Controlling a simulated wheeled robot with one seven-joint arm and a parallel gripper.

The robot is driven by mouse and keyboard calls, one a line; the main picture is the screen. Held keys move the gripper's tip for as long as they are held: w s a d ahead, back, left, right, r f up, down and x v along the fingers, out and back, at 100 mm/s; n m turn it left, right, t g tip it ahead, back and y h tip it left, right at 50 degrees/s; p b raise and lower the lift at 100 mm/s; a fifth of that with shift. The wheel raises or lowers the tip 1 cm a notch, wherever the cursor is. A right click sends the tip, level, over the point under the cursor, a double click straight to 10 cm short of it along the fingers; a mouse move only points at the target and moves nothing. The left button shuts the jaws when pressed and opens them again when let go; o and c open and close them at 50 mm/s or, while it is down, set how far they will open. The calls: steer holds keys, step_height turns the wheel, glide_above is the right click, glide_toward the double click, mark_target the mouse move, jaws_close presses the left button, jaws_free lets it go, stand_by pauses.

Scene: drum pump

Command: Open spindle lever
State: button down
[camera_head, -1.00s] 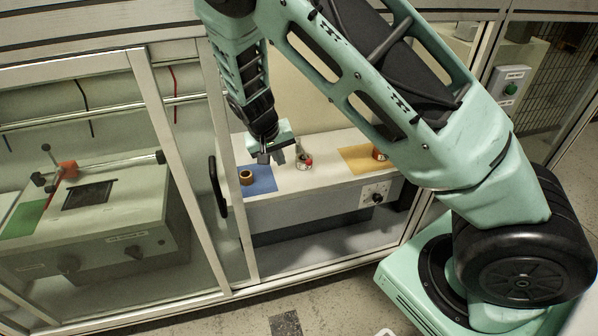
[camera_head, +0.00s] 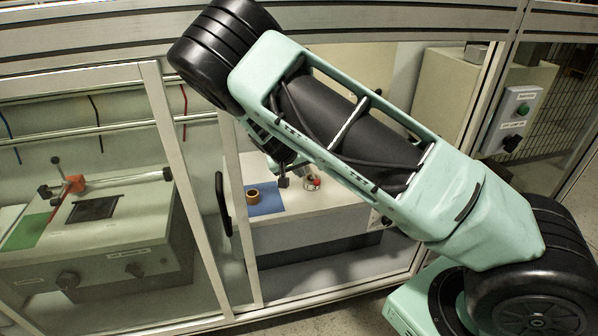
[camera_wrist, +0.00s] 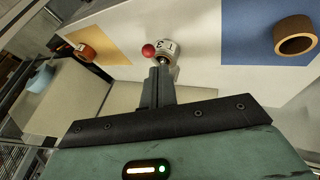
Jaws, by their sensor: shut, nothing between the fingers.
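A small white cylinder with black numbers (camera_wrist: 172,46) and a red ball knob (camera_wrist: 148,50) at its side stands on the white bench top in the wrist view. It shows small, with red on it, in the head view (camera_head: 312,184). I cannot tell whether the red knob is the spindle lever. My gripper (camera_wrist: 157,76) is shut and empty, its fingertips close to the cylinder and knob; contact cannot be told. In the head view my arm hides most of the gripper. Behind glass at left, a red clamp (camera_head: 74,184) with a dark-knobbed lever sits on another machine.
A brown ring (camera_wrist: 295,36) lies on a blue square (camera_wrist: 262,52). Metal door frames (camera_head: 185,170) and a black door handle (camera_head: 222,204) border the opening around my arm.

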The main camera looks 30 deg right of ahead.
steer(key=x, duration=0.6)
steer(key=shift+d+f+b, duration=0.15)
steer(key=shift+f+b, duration=0.15)
steer(key=shift+f, duration=0.05)
